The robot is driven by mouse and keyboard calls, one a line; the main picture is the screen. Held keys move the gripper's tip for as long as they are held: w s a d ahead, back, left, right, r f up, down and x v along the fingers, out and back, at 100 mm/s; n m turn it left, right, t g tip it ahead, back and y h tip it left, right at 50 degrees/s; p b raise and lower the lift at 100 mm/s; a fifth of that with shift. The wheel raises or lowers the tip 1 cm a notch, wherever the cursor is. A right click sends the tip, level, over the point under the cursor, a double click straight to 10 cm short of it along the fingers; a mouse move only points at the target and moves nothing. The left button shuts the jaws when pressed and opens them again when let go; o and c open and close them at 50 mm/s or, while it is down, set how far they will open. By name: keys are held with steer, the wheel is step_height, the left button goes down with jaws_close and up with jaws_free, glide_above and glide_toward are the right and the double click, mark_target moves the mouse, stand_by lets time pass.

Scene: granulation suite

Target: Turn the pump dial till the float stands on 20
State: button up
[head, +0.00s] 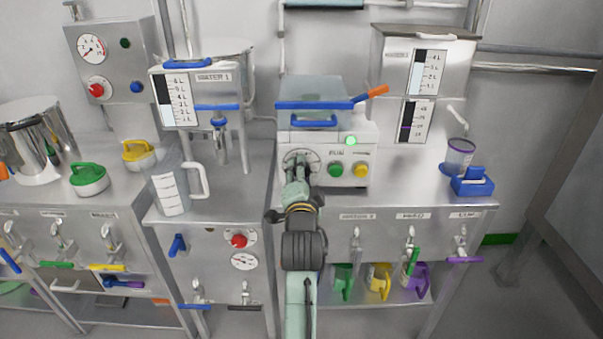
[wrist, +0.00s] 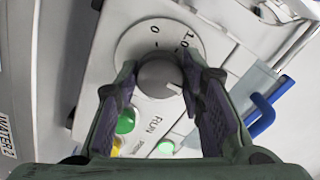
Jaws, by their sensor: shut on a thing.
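The pump dial (wrist: 160,76) is a round grey knob on a white plate marked 0 and 1.0. In the wrist view my gripper (wrist: 160,70) has one finger on each side of the knob and is shut on it. In the head view my gripper (head: 297,172) reaches the left of the pump's front panel and partly hides the dial plate (head: 300,155). The lower right gauge (head: 415,120) has a dark column beside a scale, with a thin purple mark low in the column. Its numbers are too small to read surely.
The pump box (head: 355,158) has a green button (head: 335,170), a yellow button (head: 361,171) and a lit green lamp (head: 351,140). A purple-rimmed cup (head: 459,157) stands by a blue block (head: 472,182) on the right. A clear jug (head: 172,190) stands left of my arm.

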stand_by(0.3)
steer(key=o, duration=1.1)
steer(key=shift+o, duration=0.2)
steer(key=shift+s, duration=0.1)
steer(key=s, duration=0.7)
steer(key=shift+s, duration=0.15)
